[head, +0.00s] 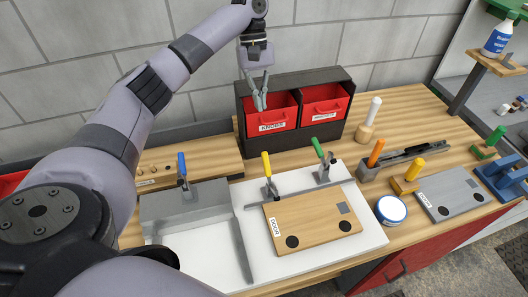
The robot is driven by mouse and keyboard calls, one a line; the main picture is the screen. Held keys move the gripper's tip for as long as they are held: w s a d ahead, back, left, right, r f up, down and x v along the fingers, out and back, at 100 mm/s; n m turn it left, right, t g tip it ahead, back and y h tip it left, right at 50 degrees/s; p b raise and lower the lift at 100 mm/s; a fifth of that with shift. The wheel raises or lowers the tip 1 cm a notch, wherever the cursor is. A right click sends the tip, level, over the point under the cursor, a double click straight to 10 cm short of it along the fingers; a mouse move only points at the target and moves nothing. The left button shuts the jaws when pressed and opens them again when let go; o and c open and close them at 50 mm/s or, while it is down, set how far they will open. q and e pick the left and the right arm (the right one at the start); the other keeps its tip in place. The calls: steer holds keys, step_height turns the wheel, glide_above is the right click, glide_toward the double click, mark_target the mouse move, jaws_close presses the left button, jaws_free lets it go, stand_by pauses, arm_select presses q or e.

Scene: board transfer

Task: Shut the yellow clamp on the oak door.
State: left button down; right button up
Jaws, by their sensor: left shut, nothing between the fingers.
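The oak door (315,222) is a wooden board marked DOOR, with two dark round spots, lying on the white board (215,281). The yellow clamp (266,165) stands at the door's back left edge with its handle pointing up. I cannot tell whether its tip touches the door. My left gripper (260,102) is shut and empty, pointing down in front of the red bin marked KNOBS, behind and above the yellow clamp and apart from it. My right gripper is not in view.
A green-handled clamp (320,153) stands at the door's back right, a blue-handled one (182,168) at the grey fixture on the left. Red bins (325,108) stand in a dark rack behind. A round blue-and-white tin (391,211) and a grey board (449,193) lie right.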

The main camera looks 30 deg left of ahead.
arm_select(q)
steer(key=w+a+b+x, duration=0.1)
steer(key=b+x, duration=0.1)
steer(key=x, duration=1.2)
steer(key=shift+a+f, duration=0.25)
steer(key=shift+f, duration=0.2)
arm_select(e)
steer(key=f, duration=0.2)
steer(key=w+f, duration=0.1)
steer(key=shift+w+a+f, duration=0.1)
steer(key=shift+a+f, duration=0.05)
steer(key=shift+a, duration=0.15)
arm_select(q)
steer(key=shift+w, duration=0.1)
